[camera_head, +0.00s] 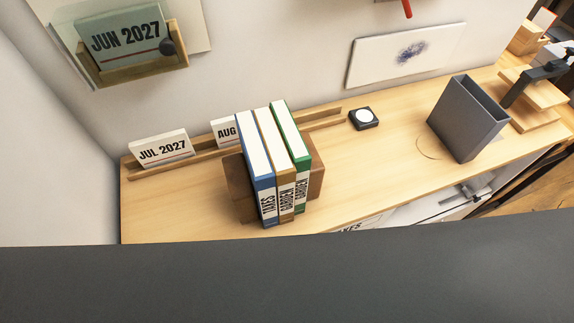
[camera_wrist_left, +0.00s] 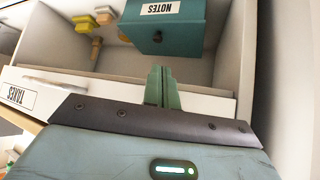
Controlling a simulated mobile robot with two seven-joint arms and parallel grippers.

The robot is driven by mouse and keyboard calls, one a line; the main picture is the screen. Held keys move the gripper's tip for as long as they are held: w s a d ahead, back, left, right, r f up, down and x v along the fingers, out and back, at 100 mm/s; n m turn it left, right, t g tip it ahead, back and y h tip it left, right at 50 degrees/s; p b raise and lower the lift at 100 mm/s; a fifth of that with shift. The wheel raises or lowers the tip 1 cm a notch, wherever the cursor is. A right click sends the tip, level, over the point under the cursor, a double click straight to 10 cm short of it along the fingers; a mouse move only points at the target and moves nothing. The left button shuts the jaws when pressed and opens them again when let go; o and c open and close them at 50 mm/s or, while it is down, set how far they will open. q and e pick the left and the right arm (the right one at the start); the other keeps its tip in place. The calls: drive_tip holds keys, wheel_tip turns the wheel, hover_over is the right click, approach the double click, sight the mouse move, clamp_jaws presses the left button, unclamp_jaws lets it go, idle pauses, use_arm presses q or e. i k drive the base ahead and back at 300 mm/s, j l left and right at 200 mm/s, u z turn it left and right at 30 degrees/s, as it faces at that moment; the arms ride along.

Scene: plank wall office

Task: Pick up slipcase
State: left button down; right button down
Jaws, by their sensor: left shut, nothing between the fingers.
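The slipcase (camera_head: 462,124), a dark grey open-topped box, stands on the right part of the wooden desk top in the head view. Its open side faces up and it looks empty from here. My left gripper (camera_wrist_left: 162,82) shows in the left wrist view only, with its greenish fingers shut together and nothing between them. It is at an open drawer, in front of a teal box, away from the slipcase. The slipcase is not visible in the left wrist view. My right gripper is not in view.
Upright binders (camera_head: 276,160) stand between wooden blocks. A small black device (camera_head: 364,118) lies near the back rail. A black clamp-like object (camera_head: 535,80) and boards (camera_head: 535,112) are right of the slipcase. A teal NOTES box (camera_wrist_left: 168,30) and stamps sit by the TAXES drawer (camera_wrist_left: 110,84).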

sight(465, 118)
drive_tip(key=k+l+z, duration=0.15)
drive_tip(key=z, duration=0.2)
drive_tip(key=k+l+z, duration=0.15)
drive_tip(key=z, duration=0.15)
drive_tip(key=k+l+z, duration=0.15)
drive_tip(key=l+z, duration=0.2)
drive_tip(key=i+l+u, duration=0.15)
drive_tip(key=l, duration=0.35)
drive_tip(key=i+l+u, duration=0.2)
drive_tip(key=l, duration=0.35)
drive_tip(key=i+l+u, duration=0.15)
drive_tip(key=l, duration=0.45)
drive_tip(key=i+l+u, duration=0.2)
drive_tip(key=l, duration=0.35)
drive_tip(key=l+u, duration=0.15)
drive_tip(key=l, duration=0.45)
